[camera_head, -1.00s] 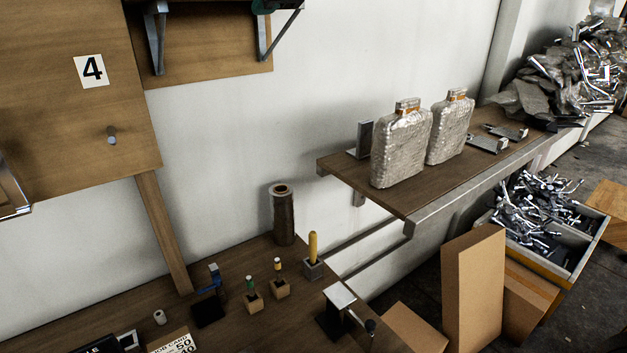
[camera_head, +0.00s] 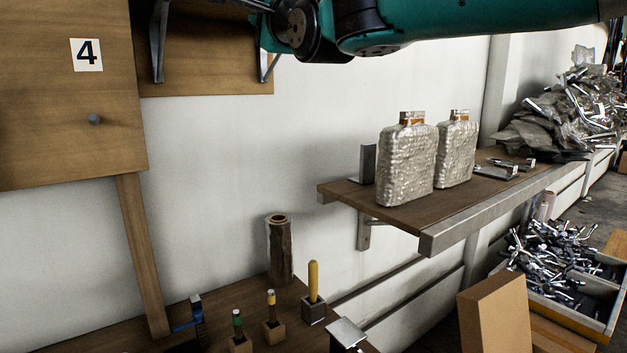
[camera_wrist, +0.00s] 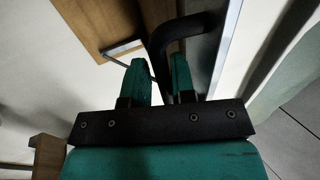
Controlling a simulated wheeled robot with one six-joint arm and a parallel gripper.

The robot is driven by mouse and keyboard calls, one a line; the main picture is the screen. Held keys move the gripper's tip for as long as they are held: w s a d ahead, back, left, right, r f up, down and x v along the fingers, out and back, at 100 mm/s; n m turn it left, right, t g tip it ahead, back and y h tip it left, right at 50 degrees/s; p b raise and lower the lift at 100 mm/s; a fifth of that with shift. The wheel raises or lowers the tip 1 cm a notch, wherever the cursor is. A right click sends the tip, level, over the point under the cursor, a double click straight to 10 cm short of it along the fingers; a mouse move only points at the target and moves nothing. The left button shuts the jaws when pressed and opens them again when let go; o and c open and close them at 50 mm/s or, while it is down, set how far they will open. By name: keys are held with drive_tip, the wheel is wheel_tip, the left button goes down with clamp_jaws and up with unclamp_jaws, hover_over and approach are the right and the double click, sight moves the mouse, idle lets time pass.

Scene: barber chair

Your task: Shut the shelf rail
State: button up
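In the wrist view my gripper (camera_wrist: 160,72) has its two teal fingers apart. A black curved bar (camera_wrist: 192,28) comes down at the gap between them. I cannot tell whether the fingers touch it or whether it is the shelf rail. In the head view my teal arm crosses the top, with its end by an upper wooden shelf (camera_head: 205,80) on brackets; the fingers are not clear there. A lower wall shelf (camera_head: 390,212) has a grey metal rail (camera_head: 490,212) along its front edge, away from my gripper.
Two wrapped bottles (camera_head: 407,165) stand on the lower shelf. A wooden panel marked 4 (camera_head: 70,140) is at the left. A workbench with small tools is below. Boxes (camera_head: 497,315) and an open drawer (camera_head: 597,318) of metal parts are at the lower right.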

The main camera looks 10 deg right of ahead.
drive_tip(key=b+v, duration=0.6)
drive_tip(key=v, duration=1)
wheel_tip(320, 180, down, 17)
drive_tip(key=n+g, duration=0.7)
drive_tip(key=n, duration=0.1)
drive_tip(key=shift+a+g+h, duration=0.25)
drive_tip(key=shift+g+h, duration=0.05)
drive_tip(key=shift+f, duration=0.1)
